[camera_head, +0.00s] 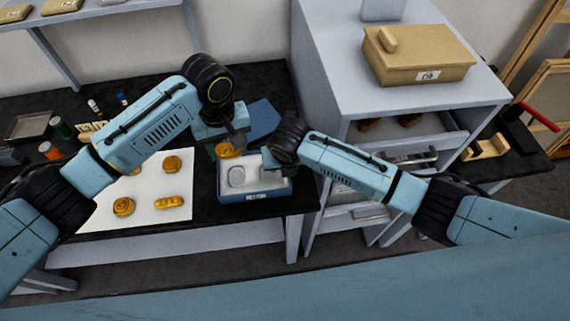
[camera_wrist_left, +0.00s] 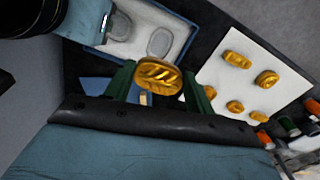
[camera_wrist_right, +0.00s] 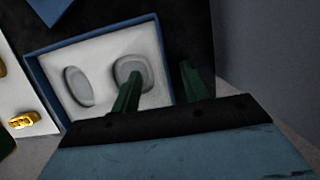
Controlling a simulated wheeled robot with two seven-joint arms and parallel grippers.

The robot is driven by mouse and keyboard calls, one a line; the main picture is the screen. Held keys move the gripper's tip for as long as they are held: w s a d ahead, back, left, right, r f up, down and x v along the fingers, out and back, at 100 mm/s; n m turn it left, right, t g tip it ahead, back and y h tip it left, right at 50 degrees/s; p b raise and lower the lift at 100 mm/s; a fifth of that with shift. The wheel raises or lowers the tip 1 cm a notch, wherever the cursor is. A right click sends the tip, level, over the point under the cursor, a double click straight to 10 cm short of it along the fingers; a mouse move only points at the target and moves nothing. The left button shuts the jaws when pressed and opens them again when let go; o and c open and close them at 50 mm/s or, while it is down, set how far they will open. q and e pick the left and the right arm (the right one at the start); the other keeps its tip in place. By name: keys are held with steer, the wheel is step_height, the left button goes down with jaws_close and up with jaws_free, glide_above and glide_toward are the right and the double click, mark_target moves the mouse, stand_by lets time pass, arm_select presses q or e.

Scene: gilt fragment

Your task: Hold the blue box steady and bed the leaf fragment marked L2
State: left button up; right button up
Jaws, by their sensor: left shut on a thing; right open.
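The blue box (camera_head: 276,191) stands open on the dark table, with a pale insert and two rounded recesses (camera_wrist_right: 78,87). My left gripper (camera_wrist_left: 160,85) is shut on a gold leaf fragment (camera_wrist_left: 158,75), held above the table by the box's back left side; the fragment also shows in the head view (camera_head: 228,150). I cannot read a mark on it. My right gripper (camera_wrist_right: 160,90) is open at the box's right side. In the right wrist view one finger is over the box near a recess and the other is beyond its wall. Contact with the wall is unclear.
Several gold pieces (camera_head: 123,206) lie on a white sheet (camera_head: 105,220) left of the box. A blue panel (camera_head: 263,118) lies behind the box. A grey cabinet (camera_head: 330,75) with open drawers and a tan box (camera_head: 415,58) on top stands to the right.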

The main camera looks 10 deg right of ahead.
steer(key=shift+w+f, duration=0.1)
steer(key=shift+f, duration=0.4)
jaws_close()
